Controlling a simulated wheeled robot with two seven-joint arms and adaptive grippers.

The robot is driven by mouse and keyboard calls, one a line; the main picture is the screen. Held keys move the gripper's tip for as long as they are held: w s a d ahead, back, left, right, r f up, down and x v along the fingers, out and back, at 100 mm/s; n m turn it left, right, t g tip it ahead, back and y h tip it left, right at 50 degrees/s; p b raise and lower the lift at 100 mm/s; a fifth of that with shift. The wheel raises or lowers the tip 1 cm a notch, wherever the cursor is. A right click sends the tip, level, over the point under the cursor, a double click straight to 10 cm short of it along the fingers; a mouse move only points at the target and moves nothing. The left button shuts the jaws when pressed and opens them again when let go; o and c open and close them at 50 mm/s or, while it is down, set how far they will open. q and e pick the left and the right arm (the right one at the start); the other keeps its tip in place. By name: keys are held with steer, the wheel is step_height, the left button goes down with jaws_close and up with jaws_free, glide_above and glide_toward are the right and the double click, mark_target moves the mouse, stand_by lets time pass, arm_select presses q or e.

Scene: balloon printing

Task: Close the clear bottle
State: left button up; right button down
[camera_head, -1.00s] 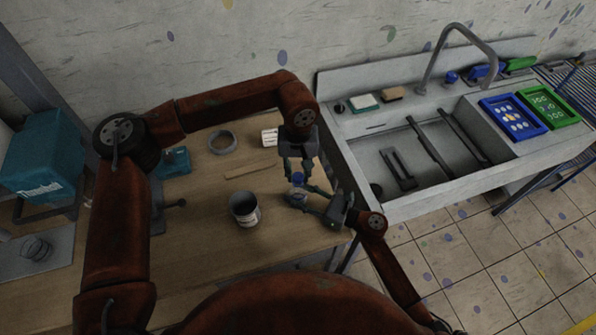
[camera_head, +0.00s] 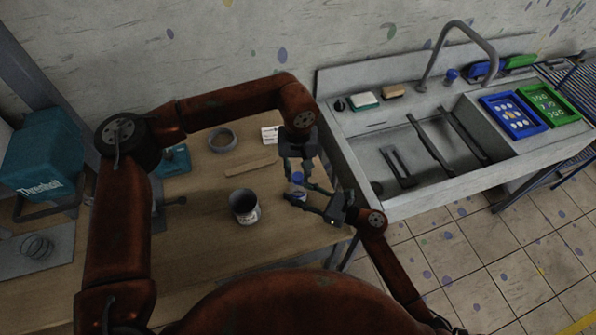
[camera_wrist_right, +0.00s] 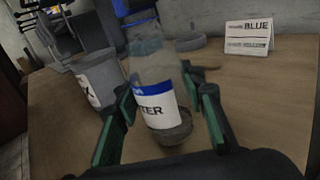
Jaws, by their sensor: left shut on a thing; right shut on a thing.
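The clear bottle (camera_wrist_right: 158,85) has a white label with a blue band and dark lettering; it stands near the right edge of the table in the head view (camera_head: 299,194). My right gripper (camera_wrist_right: 160,122) is shut around its lower part, one green-padded finger on each side. My left gripper (camera_head: 298,170) comes down from above and is shut on a small blue cap (camera_head: 298,178) at the bottle's top. The bottle's mouth is hidden, so I cannot tell whether the cap touches or sits on it.
A dark-mouthed white can (camera_head: 245,207) stands left of the bottle on the wooden table (camera_head: 200,250). Behind are a grey ring (camera_head: 222,140), a flat wooden stick (camera_head: 252,166) and a white card (camera_wrist_right: 248,37) reading BLUE. A sink (camera_head: 425,150) adjoins on the right.

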arm_select(q)
steer(key=m, duration=0.4)
steer(key=shift+m, duration=0.4)
steer(key=m, duration=0.5)
steer(key=shift+w+a, duration=0.1)
steer(key=o, duration=0.7)
